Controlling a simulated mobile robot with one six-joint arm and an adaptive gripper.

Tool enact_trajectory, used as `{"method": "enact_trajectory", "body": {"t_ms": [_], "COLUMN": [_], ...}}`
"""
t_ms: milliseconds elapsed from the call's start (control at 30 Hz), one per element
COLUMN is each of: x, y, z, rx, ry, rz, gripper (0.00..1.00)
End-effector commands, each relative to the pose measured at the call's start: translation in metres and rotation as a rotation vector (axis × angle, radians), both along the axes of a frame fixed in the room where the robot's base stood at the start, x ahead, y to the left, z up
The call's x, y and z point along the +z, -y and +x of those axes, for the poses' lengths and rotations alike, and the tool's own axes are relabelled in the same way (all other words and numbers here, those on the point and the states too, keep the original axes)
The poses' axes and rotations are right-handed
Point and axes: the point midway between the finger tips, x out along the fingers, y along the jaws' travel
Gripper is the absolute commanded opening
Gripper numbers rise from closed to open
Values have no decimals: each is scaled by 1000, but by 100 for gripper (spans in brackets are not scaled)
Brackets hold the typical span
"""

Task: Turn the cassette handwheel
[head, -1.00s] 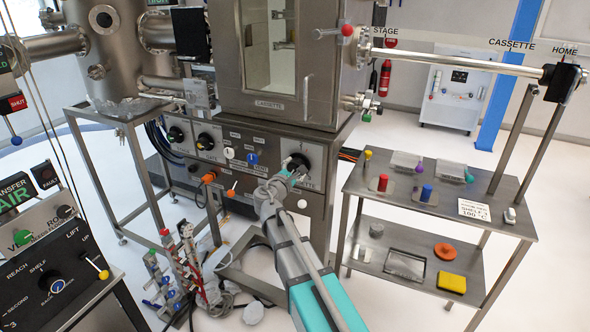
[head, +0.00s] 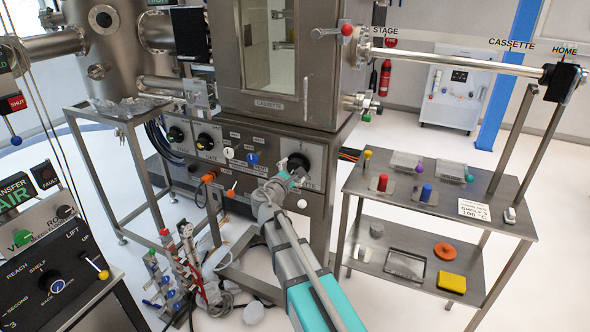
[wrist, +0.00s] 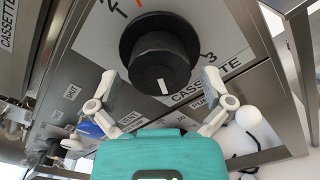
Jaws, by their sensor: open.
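The cassette handwheel is a black round knob (head: 298,161) on the grey front panel under the chamber. In the wrist view the knob (wrist: 160,55) is large and near. A white mark on its face points down in the picture, with a 3 to its right and a 2 at its upper left. My gripper (head: 287,179) is just in front of and below the knob in the head view. In the wrist view my gripper (wrist: 160,79) is open, one finger on each side of the knob's lower part. The fingers look empty and apart from the knob.
The panel holds other knobs, including a black one (head: 206,141), with orange handles (head: 209,177) below. A two-level steel trolley (head: 440,205) with small parts stands right. A rack of coloured valves (head: 175,270) is low on the left. Floor between panel and trolley looks clear.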

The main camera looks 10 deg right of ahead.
Motion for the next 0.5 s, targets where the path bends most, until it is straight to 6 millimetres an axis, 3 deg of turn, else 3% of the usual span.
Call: {"method": "enact_trajectory", "body": {"t_ms": [500], "x": [0], "y": [-45], "z": [-65], "rx": [1], "ry": [-1], "rz": [-1], "gripper": [100]}}
